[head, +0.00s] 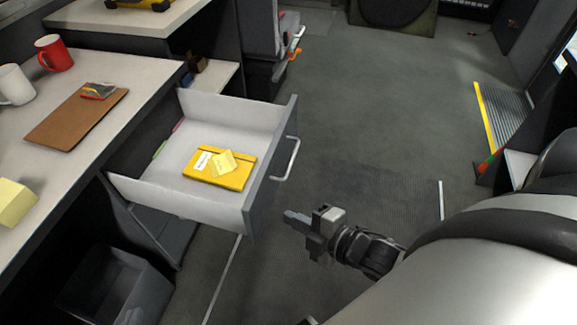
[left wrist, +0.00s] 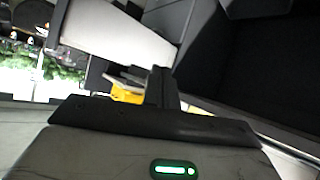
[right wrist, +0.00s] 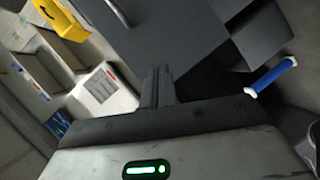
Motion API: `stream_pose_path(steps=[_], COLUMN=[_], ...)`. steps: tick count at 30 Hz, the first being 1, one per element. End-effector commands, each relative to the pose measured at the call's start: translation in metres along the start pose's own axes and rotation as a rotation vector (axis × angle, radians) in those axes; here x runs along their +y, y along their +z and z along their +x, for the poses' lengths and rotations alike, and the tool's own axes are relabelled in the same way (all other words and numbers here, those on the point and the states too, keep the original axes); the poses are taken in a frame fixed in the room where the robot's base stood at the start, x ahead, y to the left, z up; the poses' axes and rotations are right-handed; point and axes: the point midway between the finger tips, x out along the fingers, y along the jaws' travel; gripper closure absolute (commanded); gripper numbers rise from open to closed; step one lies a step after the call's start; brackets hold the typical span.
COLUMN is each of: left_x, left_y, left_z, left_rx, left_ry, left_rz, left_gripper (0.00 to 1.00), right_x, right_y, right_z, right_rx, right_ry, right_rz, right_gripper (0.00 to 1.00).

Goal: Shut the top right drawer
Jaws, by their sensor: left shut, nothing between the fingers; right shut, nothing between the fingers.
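The drawer (head: 262,185) stands pulled out from the desk in the head view, its bar handle (head: 293,160) on the outer face. A yellow notebook (head: 235,177) with a yellow note on top lies inside it. My left gripper (head: 290,216) is shut and empty, in front of the drawer's near front corner, apart from the handle in the picture. In the left wrist view its closed fingers (left wrist: 162,88) show before a pale panel and a patch of yellow. My right gripper's closed, empty fingers (right wrist: 157,88) show in the right wrist view before grey panels.
The desk top (head: 60,95) carries a clipboard (head: 75,118), a red mug (head: 54,53), a white mug (head: 15,85) and yellow notes (head: 14,203). A dark bin (head: 115,290) stands below. Open floor (head: 375,130) lies right of the drawer.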

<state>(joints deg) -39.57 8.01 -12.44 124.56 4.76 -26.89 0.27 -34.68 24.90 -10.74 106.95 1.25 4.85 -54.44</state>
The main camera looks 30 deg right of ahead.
Motion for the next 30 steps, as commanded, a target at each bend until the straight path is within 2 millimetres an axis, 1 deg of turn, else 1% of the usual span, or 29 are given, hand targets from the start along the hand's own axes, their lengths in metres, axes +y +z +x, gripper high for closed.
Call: stream_pose_path(steps=[1,2,3,5,6,9,12,15,18,20,23,26,30], left_x=[-0.001,-0.001,0.0,0.0,0.0,0.0,0.0,0.001,0.001,0.001,0.001,0.001,0.001], left_y=[0.005,0.006,0.007,0.01,0.011,0.012,0.011,0.01,0.008,0.007,0.006,0.007,0.009], left_z=[0.004,0.004,0.005,0.006,0.006,0.008,0.008,0.009,0.008,0.007,0.007,0.008,0.008], left_rx=[0.007,0.01,0.013,0.017,0.019,0.028,0.039,0.045,0.05,0.053,0.055,0.054,0.052], left_ry=[0.002,0.003,0.004,0.006,0.007,0.009,0.011,0.013,0.014,0.014,0.015,0.015,0.015], left_rz=[-0.002,-0.003,-0.004,-0.006,-0.007,-0.01,-0.011,-0.012,-0.013,-0.013,-0.013,-0.013,-0.013], left_gripper=[1.0,1.0,1.0,1.0,1.0,1.0,1.0,1.0,1.0,1.0,1.0,1.0,1.0], right_x=[-0.003,-0.001,0.003,0.009,0.014,0.026,0.037,0.044,0.049,0.05,0.053,0.055,0.059], right_y=[0.022,0.032,0.044,0.062,0.072,0.093,0.108,0.116,0.118,0.117,0.111,0.102,0.088], right_z=[0.001,0.0,-0.003,-0.007,-0.01,-0.02,-0.029,-0.036,-0.037,-0.035,-0.024,-0.007,0.021], right_rx=[0.035,0.056,0.081,0.113,0.129,0.159,0.17,0.171,0.169,0.168,0.165,0.165,0.164], right_ry=[0.035,0.063,0.102,0.167,0.212,0.325,0.426,0.497,0.537,0.546,0.551,0.553,0.553], right_rz=[-0.251,-0.401,-0.596,-0.878,-1.053,-1.433,-1.709,-1.882,-1.965,-1.982,-1.985,-1.983,-1.981], right_gripper=[1.0,1.0,1.0,1.0,1.0,1.0,1.0,1.0,1.0,1.0,1.0,1.0,1.0])
